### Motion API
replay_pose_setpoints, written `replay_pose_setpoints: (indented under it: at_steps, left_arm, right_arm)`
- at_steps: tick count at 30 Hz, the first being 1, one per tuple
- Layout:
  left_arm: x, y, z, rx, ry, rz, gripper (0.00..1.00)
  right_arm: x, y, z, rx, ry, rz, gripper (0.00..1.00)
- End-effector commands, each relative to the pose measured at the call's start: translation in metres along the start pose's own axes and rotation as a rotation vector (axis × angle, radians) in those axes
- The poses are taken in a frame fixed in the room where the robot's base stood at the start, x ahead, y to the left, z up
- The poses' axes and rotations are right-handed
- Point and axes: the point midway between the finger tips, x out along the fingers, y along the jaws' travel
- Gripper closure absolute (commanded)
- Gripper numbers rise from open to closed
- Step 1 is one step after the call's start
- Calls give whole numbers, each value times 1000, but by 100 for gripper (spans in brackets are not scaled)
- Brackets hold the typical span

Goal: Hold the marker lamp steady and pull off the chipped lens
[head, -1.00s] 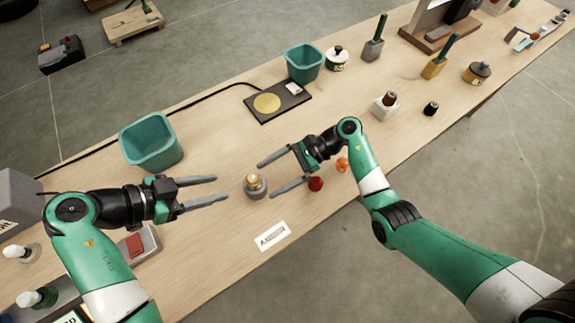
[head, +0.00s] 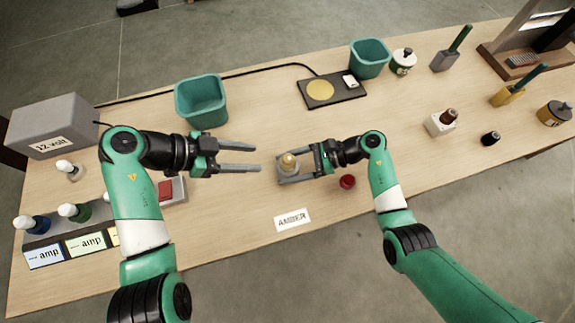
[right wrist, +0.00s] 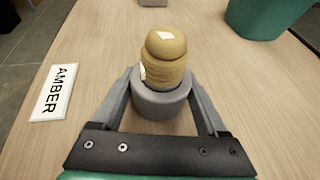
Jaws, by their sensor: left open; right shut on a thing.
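The marker lamp has a round grey base (right wrist: 160,101) and a ribbed, dull yellow lens (right wrist: 166,58) on top with pale patches. It stands upright on the bench; in the head view its lens (head: 288,163) is left of my right gripper. My right gripper (head: 287,168) is shut on the base, with one finger on each side in the right wrist view. The lens is above the fingers. My left gripper (head: 259,161) is open and empty, its fingertips just left of the lamp and apart from it.
A white AMBER card (head: 293,220) lies in front of the lamp. A red lens (head: 347,182) lies close by my right wrist. Teal bins (head: 201,103) and (head: 369,58) and a dark plate with a yellow disc (head: 320,90) stand behind. Bench between lamp and bins is clear.

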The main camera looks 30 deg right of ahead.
Motion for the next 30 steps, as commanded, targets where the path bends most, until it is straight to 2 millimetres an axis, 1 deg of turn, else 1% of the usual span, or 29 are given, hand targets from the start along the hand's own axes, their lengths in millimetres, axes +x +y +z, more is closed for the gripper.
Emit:
replay_pose_setpoints:
  at_steps: [1, 3, 5, 6, 8, 9, 10, 11, 14, 17, 20, 21, 23, 24, 29, 30]
  left_arm:
    - [0, 0, 0, 0, 0, 0, 50]
    - [0, 0, 0, 0, 0, 0, 50]
    - [0, 0, 0, 0, 0, 0, 50]
    - [0, 0, 0, 0, 0, 0, 48]
    - [0, 0, 0, 5, 0, 0, 37]
    - [0, 0, 0, 18, 0, 0, 30]
    - [0, 0, 0, 34, 0, 0, 28]
    - [0, 0, 0, 59, 0, 0, 28]
    - [0, 0, 0, 205, -2, 1, 28]
    - [-2, -2, 2, 452, -22, -7, 28]
    - [-10, -8, -1, 784, -67, -29, 28]
    - [-13, -10, -2, 921, -90, -36, 28]
    - [-17, -13, -2, 1127, -131, -41, 28]
    - [-18, -14, -3, 1267, -158, -40, 28]
    - [-21, -15, -5, 1824, -292, -6, 28]
    - [-21, -14, -6, 1964, -329, 12, 28]
  right_arm:
    - [0, 0, 0, 0, 0, 0, 70]
    - [0, 0, 0, 0, 0, 0, 83]
    - [0, 0, 0, 0, 0, 0, 94]
    - [0, 0, 0, 0, 0, 0, 98]
    - [0, 0, 0, 0, 0, 0, 98]
    - [0, 0, 0, 0, 0, 0, 98]
    - [0, 0, 0, 0, 0, 0, 98]
    - [0, 0, 0, 0, 0, 0, 98]
    - [0, 0, 0, 0, 0, 0, 98]
    - [0, 0, 0, 0, 0, 0, 98]
    - [0, 0, 0, 0, 0, 0, 98]
    - [0, 0, 0, 0, 0, 0, 98]
    - [0, 0, 0, 0, -1, 0, 98]
    - [0, 0, 0, 0, -1, 0, 98]
    - [0, 0, 0, 0, -1, 0, 98]
    - [0, 0, 0, 0, -1, 0, 98]
